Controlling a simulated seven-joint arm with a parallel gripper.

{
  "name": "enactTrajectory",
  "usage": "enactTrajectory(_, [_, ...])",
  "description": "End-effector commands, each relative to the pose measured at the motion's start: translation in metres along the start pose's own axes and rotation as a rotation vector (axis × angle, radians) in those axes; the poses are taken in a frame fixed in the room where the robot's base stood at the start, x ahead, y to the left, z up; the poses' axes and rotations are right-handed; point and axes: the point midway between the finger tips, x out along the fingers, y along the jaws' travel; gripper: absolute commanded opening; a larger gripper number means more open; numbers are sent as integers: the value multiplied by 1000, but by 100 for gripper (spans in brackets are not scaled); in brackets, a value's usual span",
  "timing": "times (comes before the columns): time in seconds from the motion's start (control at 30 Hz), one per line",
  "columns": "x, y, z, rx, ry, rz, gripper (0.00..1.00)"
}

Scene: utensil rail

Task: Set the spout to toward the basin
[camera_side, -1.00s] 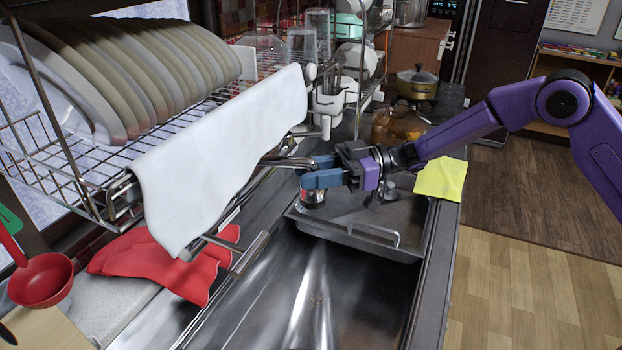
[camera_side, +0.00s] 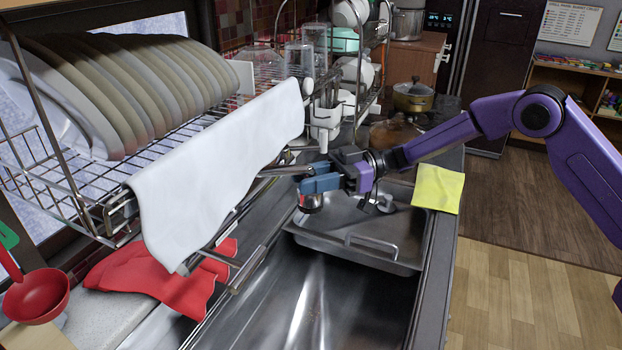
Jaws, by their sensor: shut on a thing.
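The metal spout (camera_side: 283,171) comes out from behind the hanging white towel and ends at my gripper. My gripper (camera_side: 312,180), with blue fingers, is shut on the spout near its end. The spout's other end is hidden by the towel and rack. A short metal piece with a reddish band (camera_side: 310,202) shows just below the fingers; I cannot tell whether it is part of the spout. The steel basin (camera_side: 345,300) lies below and in front, with a shallow steel tray (camera_side: 395,258) across its far part. The gripper is above the tray's left side.
A wire dish rack (camera_side: 110,205) with several plates and the white towel (camera_side: 215,165) overhangs the left. A yellow cloth (camera_side: 438,189) lies on the right edge. Pots (camera_side: 413,97) stand behind. Space above the near basin is clear.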

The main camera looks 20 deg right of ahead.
Motion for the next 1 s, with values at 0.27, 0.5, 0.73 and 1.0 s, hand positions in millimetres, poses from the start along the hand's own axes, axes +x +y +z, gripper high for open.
enactTrajectory(0.27, [2,1,-4,-5,7,3,51])
enactTrajectory(0.5, [-6,2,-3,-3,5,5,51])
enactTrajectory(0.73, [-44,2,-2,-1,5,8,51])
enactTrajectory(1.0, [-102,2,-2,-4,5,7,51])
